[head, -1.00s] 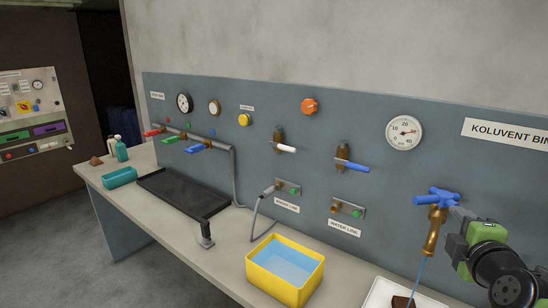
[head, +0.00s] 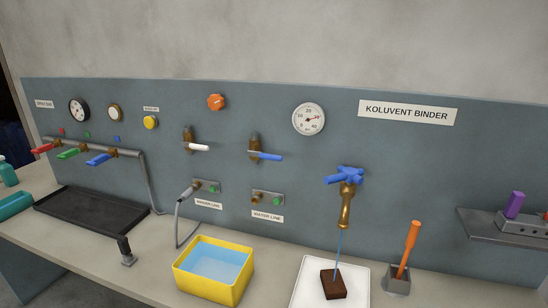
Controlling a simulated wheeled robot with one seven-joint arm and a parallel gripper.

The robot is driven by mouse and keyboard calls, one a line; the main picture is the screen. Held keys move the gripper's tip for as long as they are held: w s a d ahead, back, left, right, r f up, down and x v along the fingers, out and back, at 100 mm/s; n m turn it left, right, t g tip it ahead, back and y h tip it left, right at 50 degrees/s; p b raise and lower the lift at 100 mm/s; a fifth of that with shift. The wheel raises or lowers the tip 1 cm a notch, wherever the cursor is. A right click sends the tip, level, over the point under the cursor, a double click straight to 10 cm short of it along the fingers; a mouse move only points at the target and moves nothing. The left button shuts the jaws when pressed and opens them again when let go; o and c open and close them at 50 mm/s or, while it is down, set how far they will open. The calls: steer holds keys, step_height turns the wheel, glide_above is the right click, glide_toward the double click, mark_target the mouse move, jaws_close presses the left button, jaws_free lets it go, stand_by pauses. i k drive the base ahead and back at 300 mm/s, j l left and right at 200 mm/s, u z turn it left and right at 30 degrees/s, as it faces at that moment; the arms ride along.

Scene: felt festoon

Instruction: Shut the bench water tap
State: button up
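The bench water tap is a brass spout (head: 346,207) with a blue cross handle (head: 344,175), fixed to the blue-grey panel right of centre in the head view. A thin blue stream of water (head: 339,246) runs from its spout down onto a dark brown block (head: 333,284) in a white tray (head: 361,283). My gripper is not in the head view, and nothing touches the tap's handle.
A yellow tub of water (head: 237,284) stands left of the tray. An orange-handled tool (head: 410,245) stands in a grey holder (head: 396,283) to its right. A shelf (head: 500,225) juts from the panel at far right. Lever valves and gauges line the panel.

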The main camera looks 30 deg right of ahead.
mark_target(348, 175)
steer(key=z, duration=1.25)
